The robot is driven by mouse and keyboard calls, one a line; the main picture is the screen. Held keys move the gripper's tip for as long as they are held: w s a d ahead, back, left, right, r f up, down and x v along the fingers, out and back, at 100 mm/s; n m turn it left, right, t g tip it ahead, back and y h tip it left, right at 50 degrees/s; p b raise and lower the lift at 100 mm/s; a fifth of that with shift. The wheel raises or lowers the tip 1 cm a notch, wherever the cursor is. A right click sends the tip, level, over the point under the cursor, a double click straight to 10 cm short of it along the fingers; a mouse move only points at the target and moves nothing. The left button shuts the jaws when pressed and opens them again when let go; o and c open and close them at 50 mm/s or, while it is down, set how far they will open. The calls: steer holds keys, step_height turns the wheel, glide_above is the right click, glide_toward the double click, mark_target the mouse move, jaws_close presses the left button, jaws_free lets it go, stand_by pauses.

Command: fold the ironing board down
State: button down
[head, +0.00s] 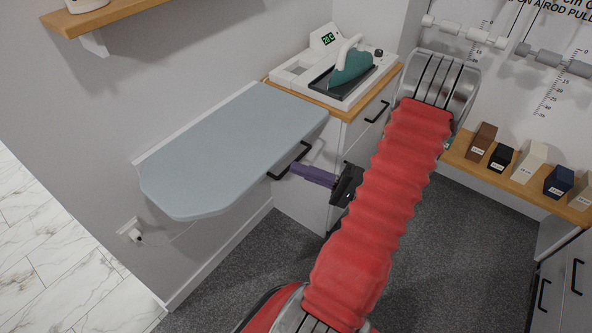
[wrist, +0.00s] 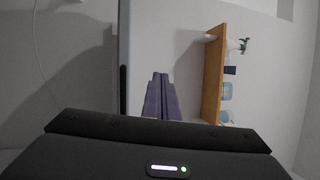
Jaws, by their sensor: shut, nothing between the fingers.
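The ironing board (head: 230,145) is a pale blue-grey panel on the left wall, sticking out flat and level. A black handle (head: 290,160) is on its edge facing my arm. In the wrist view the board (wrist: 124,30) shows edge-on as a narrow grey upright strip with the dark handle (wrist: 123,90) along it. My gripper (head: 295,169) has purple fingers, shut together and empty, with tips close to the handle. In the wrist view the fingers (wrist: 160,78) lie beside the strip, on the wall shelf's side, with a gap between. Whether they touch the handle is unclear.
A cabinet (head: 312,208) with a wooden top stands right behind the board, carrying a teal iron (head: 352,66) on a white station. A wall shelf (head: 108,18) hangs above; it also shows in the wrist view (wrist: 213,75). A plugged socket (head: 130,230) is below. Grey carpet lies clear beneath.

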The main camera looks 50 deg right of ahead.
steer(key=a+r+n+g, duration=0.25)
steer(key=a+g, duration=0.35)
steer(key=a, duration=0.3)
steer(key=w+a+r+n+g, duration=0.1)
steer(key=a+n+g, duration=0.4)
steer(key=a, duration=0.4)
steer(key=a+r+n+g, duration=0.2)
steer(key=a+n+g, duration=0.1)
steer(key=a+g, duration=0.5)
steer(key=a+r+n+t+h, duration=0.3)
steer(key=a+r+t+h, duration=0.1)
steer(key=r+h, duration=0.3)
step_height(320, 180, up, 2)
steer(key=shift+w+a+r+t+h, duration=0.15)
steer(key=shift+a+t+h, duration=0.25)
steer(key=shift+t, duration=0.4)
